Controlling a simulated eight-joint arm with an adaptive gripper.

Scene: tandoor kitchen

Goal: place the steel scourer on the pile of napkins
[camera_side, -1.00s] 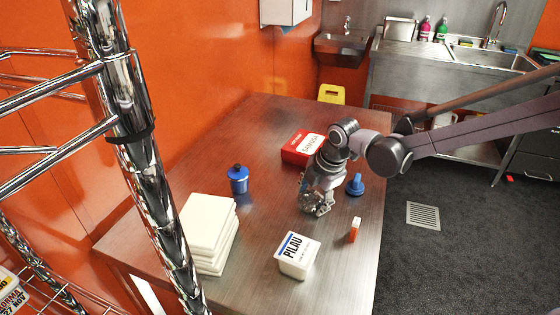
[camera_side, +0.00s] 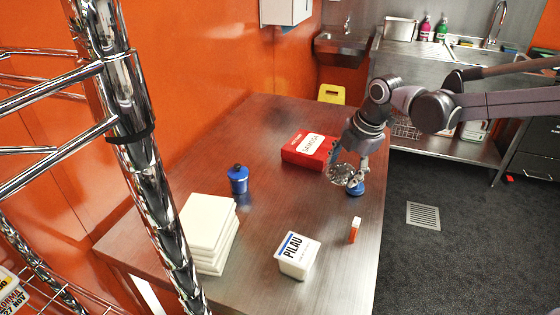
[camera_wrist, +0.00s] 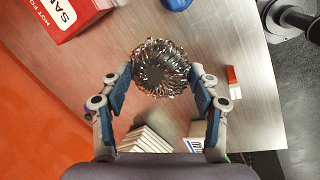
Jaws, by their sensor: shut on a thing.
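The steel scourer (camera_side: 341,174) is a ball of shiny coiled metal. My gripper (camera_side: 347,168) is shut on it and holds it up above the table near the red box. In the wrist view the scourer (camera_wrist: 160,68) sits between the two fingertips of my gripper (camera_wrist: 159,76). The pile of napkins (camera_side: 208,232) is a stack of white squares at the table's near left end. In the wrist view the napkins (camera_wrist: 143,140) show at the bottom, partly hidden by my gripper's body. The scourer is well apart from the pile.
A red samosa box (camera_side: 303,150) and a blue stopper-like item (camera_side: 355,188) are close to my gripper. A white pilau tub (camera_side: 297,257), a small orange-and-white item (camera_side: 355,230) and a blue jar (camera_side: 238,179) stand on the steel table (camera_side: 290,210). A chrome rack post (camera_side: 150,170) is in the foreground.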

